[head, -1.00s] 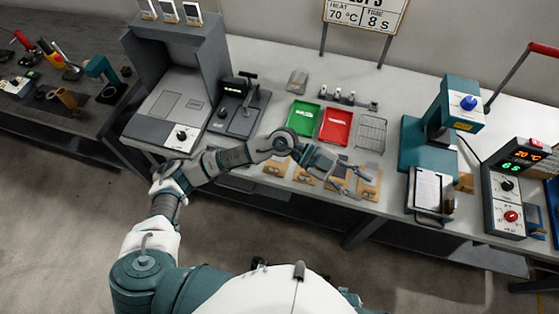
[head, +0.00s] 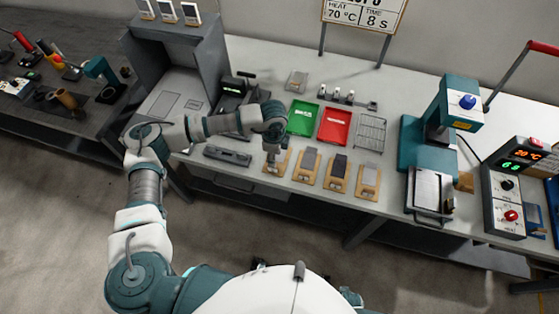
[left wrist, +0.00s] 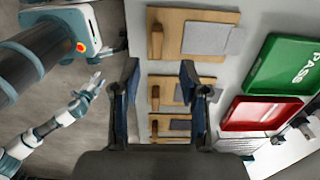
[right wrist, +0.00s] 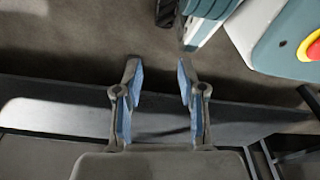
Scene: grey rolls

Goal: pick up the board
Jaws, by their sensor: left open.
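Several wooden boards with grey pads stand in a row along the bench's front edge: the leftmost (head: 282,167), then others to its right (head: 303,175), (head: 333,184), (head: 365,190). My left gripper (head: 271,158) points down above the leftmost board and partly hides it. In the left wrist view the left gripper (left wrist: 160,85) is open, its fingers apart with nothing held. Three boards show there, the biggest at the top (left wrist: 180,13). I cannot tell whether the fingers touch one. My right gripper (right wrist: 159,85) is open and empty over the floor; it is not in the head view.
Behind the boards lie a green PASS tray (head: 302,118), a red tray (head: 335,125) and a wire rack (head: 371,133). A teal press (head: 428,140) and a heat controller (head: 510,190) stand to the right. A grey machine (head: 180,90) stands to the left.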

